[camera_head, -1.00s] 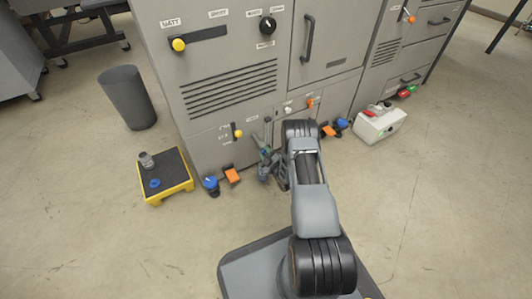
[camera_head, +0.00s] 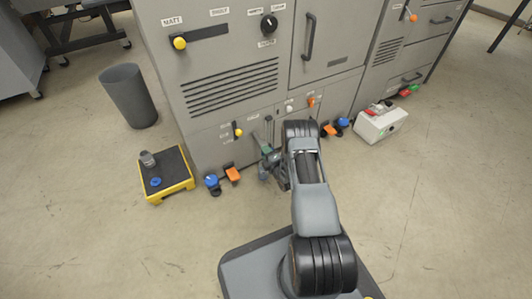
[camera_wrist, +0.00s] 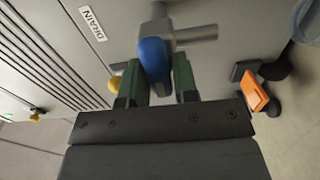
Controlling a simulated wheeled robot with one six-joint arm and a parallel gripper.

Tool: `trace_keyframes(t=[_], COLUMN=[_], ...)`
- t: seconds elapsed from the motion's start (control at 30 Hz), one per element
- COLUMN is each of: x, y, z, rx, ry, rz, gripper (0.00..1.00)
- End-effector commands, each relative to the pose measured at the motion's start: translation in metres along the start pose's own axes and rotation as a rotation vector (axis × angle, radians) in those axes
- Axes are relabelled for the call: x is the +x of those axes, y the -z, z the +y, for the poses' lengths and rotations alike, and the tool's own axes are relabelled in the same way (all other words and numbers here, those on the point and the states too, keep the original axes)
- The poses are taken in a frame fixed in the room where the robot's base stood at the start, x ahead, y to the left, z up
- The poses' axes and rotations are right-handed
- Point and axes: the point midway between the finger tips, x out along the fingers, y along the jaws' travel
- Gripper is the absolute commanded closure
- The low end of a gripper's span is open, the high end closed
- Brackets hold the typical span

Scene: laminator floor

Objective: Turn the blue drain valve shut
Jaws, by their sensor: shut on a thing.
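The blue drain valve handle (camera_wrist: 154,58) is in the wrist view, below the DRAIN label (camera_wrist: 92,23) on the grey panel. It is joined to a grey metal valve body with a stub (camera_wrist: 196,34) reaching right. My gripper (camera_wrist: 157,82) has its green fingers on either side of the blue handle and is shut on it. In the head view my gripper (camera_head: 268,160) is low against the front of the grey machine (camera_head: 215,130). There the valve handle is too small and covered to make out.
Blue (camera_head: 212,182) and orange (camera_head: 232,174) pedals stand left of my gripper, with another blue (camera_head: 342,122) and orange pair to the right. Open floor lies in front.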

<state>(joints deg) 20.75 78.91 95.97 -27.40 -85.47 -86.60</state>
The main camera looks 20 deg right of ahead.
Motion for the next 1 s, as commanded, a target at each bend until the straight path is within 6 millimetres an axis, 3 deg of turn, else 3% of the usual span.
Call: trace_keyframes(t=[0.6, 0.63, 0.83, 1.0], x=[-0.0009, -0.0009, -0.0006, -0.0003], y=[-0.0003, -0.0002, -0.0002, -0.0001], z=[-0.0012, -0.0012, -0.0009, -0.0006], rx=[-0.034, -0.033, -0.033, -0.033], ry=[0.002, 0.002, 0.001, 0.001], rz=[-0.002, -0.002, -0.001, -0.001], gripper=[0.96, 0.71, 0.52, 0.52])
